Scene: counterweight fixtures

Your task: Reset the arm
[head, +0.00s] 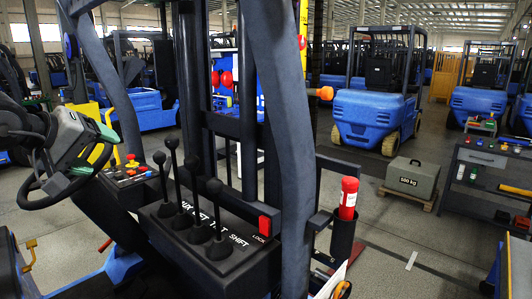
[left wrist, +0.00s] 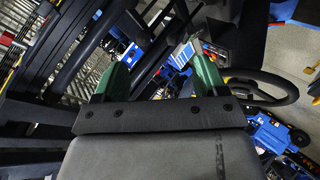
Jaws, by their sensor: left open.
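My left gripper (head: 100,150) is at the left of the head view, beside the black steering wheel (head: 50,188) and just left of a small panel of coloured buttons (head: 130,172). It has a grey body and green fingers. In the left wrist view the green fingers (left wrist: 160,55) stand wide apart with nothing held between them. The steering wheel also shows behind the right finger in the left wrist view (left wrist: 275,92). My right gripper is in neither view.
Several black levers (head: 216,215) stand on a console right of the gripper. A thick dark post (head: 275,120) rises beyond them. A red cylinder (head: 348,195) stands in a black holder. A grey 580 kg weight (head: 410,178) and blue forklifts (head: 375,110) stand on the floor behind.

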